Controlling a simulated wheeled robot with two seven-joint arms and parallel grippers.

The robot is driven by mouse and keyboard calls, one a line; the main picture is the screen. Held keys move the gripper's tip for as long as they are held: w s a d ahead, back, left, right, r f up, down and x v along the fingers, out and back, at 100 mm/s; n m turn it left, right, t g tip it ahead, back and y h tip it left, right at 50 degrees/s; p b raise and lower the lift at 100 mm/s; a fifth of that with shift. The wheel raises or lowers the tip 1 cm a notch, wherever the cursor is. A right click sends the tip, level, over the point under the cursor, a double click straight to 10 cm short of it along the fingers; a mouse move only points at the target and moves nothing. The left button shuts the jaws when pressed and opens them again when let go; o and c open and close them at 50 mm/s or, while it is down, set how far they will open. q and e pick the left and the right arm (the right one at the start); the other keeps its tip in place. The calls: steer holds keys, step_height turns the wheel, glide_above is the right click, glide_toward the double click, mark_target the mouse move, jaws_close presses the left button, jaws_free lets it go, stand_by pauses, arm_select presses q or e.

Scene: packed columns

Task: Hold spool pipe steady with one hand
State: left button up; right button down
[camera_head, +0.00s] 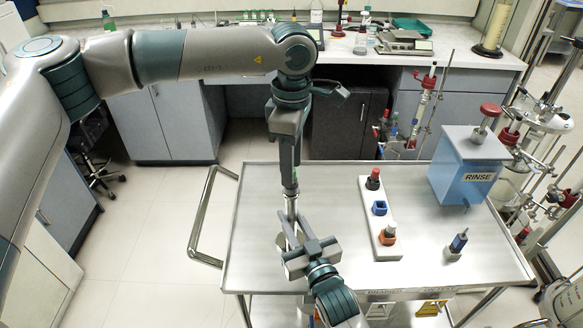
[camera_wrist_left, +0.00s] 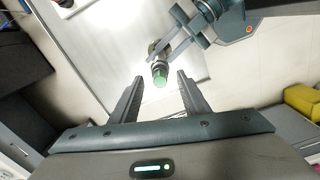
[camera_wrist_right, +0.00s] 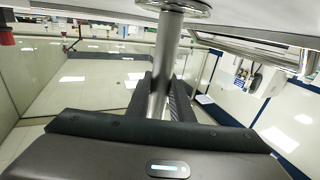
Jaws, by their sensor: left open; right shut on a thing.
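The spool pipe (camera_head: 291,209) is a slim metal pipe near the left part of the steel cart top. In the right wrist view the pipe (camera_wrist_right: 166,55) is a bright shaft between my fingers, with a round flange at the picture's top. My right gripper (camera_head: 294,230) is shut on it. My left gripper (camera_head: 290,188) points down just above the pipe's upper end, its jaws open. In the left wrist view the pipe's green-looking end (camera_wrist_left: 160,75) lies just beyond and between my open fingers (camera_wrist_left: 155,85). The pipe's lower end is mostly hidden by my right gripper.
A white strip (camera_head: 385,238) with red, blue and orange-based fittings stands right of the grippers. A blue RINSE tank (camera_head: 468,170) and a small blue-topped fitting (camera_head: 457,243) are farther right. A rail (camera_head: 205,215) edges the cart's left side. The cart top (camera_head: 330,190) between is clear.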

arm_select(q)
step_height(320, 180, up, 10)
stand_by(0.5)
steer(key=shift+r, duration=0.1)
stand_by(0.4)
arm_select(e)
steer(key=c, duration=1.5)
jaws_free()
steer(key=v, duration=1.2)
